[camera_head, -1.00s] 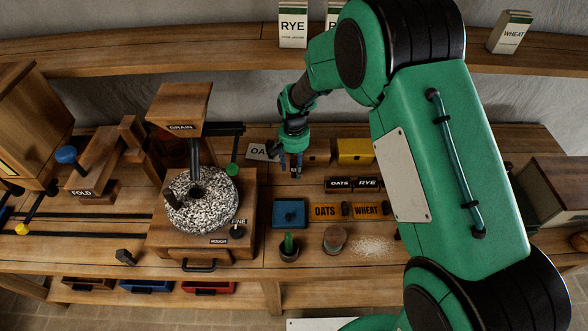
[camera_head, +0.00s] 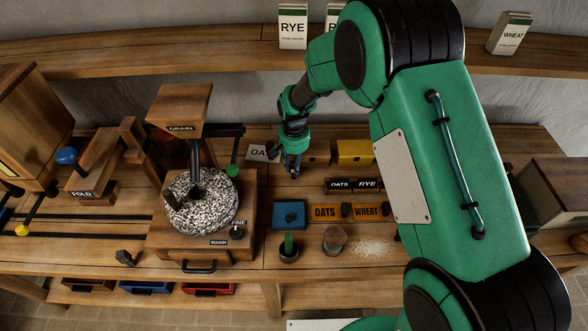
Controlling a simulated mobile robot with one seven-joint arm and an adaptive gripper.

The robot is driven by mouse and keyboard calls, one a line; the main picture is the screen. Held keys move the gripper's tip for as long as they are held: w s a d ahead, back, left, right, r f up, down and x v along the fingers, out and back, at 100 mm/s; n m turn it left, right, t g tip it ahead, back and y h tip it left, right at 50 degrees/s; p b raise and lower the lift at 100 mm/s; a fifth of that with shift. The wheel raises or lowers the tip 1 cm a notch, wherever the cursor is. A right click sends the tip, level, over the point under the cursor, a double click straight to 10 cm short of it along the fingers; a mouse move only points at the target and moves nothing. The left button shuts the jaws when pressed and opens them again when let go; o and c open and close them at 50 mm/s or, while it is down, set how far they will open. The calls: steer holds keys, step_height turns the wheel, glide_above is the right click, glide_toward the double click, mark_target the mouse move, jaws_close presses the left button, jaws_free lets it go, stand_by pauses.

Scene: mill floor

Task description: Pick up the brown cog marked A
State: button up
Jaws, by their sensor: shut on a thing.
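My gripper (camera_head: 292,173) is at the back middle of the bench, pointing down, to the right of the stone mill. Its fingers are close together on something small and dark that is mostly hidden between them. I cannot make out its shape, and no letter A is readable on it. I cannot pick out a brown cog marked A anywhere else in view.
The stone mill (camera_head: 200,205) stands left of my gripper. A blue block (camera_head: 289,213), orange OATS and WHEAT plates, a brown round-topped piece (camera_head: 334,238) and a dark pot with a green handle (camera_head: 288,248) lie nearer. A yellow box (camera_head: 354,152) is right.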

steer(key=shift+r, duration=0.75)
step_height(320, 180, up, 2)
steer(key=shift+r+p, duration=0.15)
steer(key=shift+p, duration=0.3)
steer(key=s+d, duration=0.2)
steer(key=s, duration=0.5)
steer(key=s+d+r+p, duration=0.1)
steer(key=s+d, duration=0.1)
steer(key=s, duration=0.6)
steer(key=shift+s+d, duration=0.2)
steer(key=shift+d, duration=0.05)
